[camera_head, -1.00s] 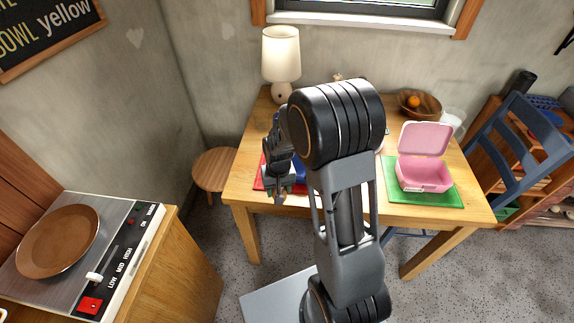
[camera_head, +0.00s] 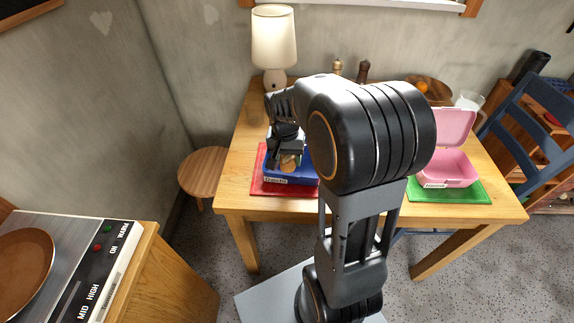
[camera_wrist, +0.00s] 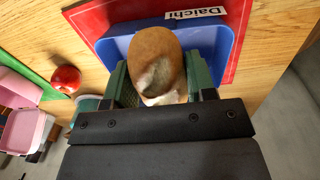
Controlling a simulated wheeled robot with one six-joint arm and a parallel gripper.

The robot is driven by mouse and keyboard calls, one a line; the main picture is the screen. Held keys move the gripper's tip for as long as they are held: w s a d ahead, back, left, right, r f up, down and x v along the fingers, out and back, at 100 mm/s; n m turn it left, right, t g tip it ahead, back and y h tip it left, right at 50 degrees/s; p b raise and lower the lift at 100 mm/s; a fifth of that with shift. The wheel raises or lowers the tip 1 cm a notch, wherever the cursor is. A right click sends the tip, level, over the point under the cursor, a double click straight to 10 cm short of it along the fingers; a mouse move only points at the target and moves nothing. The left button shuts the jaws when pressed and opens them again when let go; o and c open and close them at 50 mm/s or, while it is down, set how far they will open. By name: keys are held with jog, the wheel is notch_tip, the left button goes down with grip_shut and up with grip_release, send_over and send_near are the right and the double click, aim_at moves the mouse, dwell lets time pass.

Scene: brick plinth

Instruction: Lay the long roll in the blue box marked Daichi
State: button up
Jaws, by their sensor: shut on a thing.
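The blue box (camera_head: 305,174) sits on a red mat on the wooden table. Its white label (camera_head: 276,181) reads Daichi; the label also shows in the wrist view (camera_wrist: 195,13). My gripper (camera_head: 286,152) is over the box, pointing down, and is shut on the brown roll (camera_head: 289,164). In the wrist view the roll (camera_wrist: 156,62) sits between the green finger pads, with the blue box (camera_wrist: 220,45) around and beyond it. I cannot tell whether the roll touches the box floor. My arm hides the box's right part in the head view.
An open pink box (camera_head: 455,168) stands on a green mat (camera_head: 470,192) at right. A lamp (camera_head: 274,45) stands behind the blue box. A red apple (camera_wrist: 66,79) lies between the boxes. A wooden stool (camera_head: 203,172) is left of the table.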

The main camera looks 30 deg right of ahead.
jog(key=w+f, duration=0.1)
jog(key=f, duration=0.1)
jog(key=w+d+f, duration=0.1)
jog(key=w+f, duration=0.1)
jog(key=w+d+f, duration=0.1)
jog(key=f, duration=0.1)
jog(key=shift+w+f, duration=0.1)
jog(key=shift+w, duration=0.25)
jog(key=shift+f+b, duration=0.35)
jog(key=shift+f, duration=1.15)
jog(key=shift+f, duration=0.1)
